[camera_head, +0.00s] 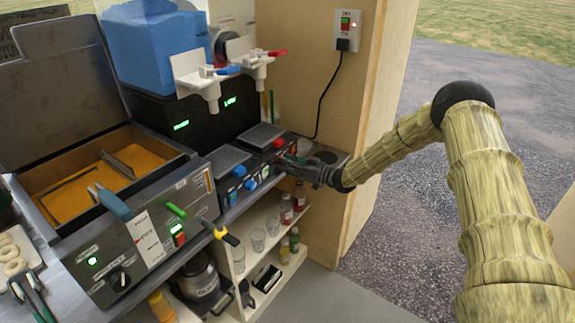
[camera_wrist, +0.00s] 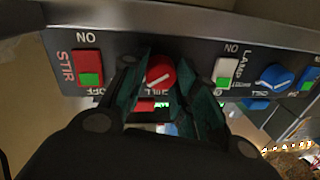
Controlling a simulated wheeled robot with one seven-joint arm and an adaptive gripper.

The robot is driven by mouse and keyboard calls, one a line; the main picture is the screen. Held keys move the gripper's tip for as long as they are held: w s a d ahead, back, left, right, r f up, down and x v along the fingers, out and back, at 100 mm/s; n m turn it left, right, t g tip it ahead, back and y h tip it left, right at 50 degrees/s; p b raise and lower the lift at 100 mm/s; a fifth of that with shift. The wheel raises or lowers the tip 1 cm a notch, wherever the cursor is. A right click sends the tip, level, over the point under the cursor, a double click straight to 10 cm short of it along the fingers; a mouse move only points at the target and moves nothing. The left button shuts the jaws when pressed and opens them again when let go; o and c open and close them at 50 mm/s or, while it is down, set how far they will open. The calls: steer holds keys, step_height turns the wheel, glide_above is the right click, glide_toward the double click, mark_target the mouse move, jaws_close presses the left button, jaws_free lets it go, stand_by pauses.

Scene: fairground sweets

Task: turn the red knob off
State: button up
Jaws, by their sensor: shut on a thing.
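The red knob (camera_wrist: 160,72) shows in the wrist view on a dark control panel (camera_wrist: 190,52), with a pale pointer line slanting across its face. My gripper (camera_wrist: 164,60) has its dark green fingers on either side of the knob and is shut on it. The fingers cover the knob's sides and part of the printing around it. In the head view my gripper (camera_head: 288,162) reaches from the right to the front of the black machine on the counter. The knob cannot be told apart clearly there.
In the wrist view a red STIR switch (camera_wrist: 88,68) is left of the knob. A white LAMP switch (camera_wrist: 227,72) and a blue knob (camera_wrist: 272,76) are to the right. Shelves with bottles (camera_head: 286,208) stand below my gripper; a wooden wall (camera_head: 362,120) is close behind.

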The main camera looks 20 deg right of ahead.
steer(key=n+b, duration=0.4)
steer(key=n, duration=0.1)
steer(key=shift+w+h+b, duration=0.1)
steer(key=shift+h+b, duration=0.2)
steer(key=shift+h, duration=0.1)
steer(key=n+b, duration=0.5)
steer(key=n, duration=0.1)
steer(key=shift+h, duration=0.4)
steer(key=n+t+h+b, duration=0.1)
steer(key=n+b, duration=0.6)
steer(key=b, duration=0.2)
steer(key=shift+a, duration=0.15)
steer(key=n+b, duration=0.3)
steer(key=shift+s+r, duration=0.2)
steer(key=shift+r, duration=0.05)
steer(key=o, duration=0.8)
steer(key=shift+h, duration=0.3)
steer(key=shift+o, duration=1.2)
steer(key=shift+f, duration=0.1)
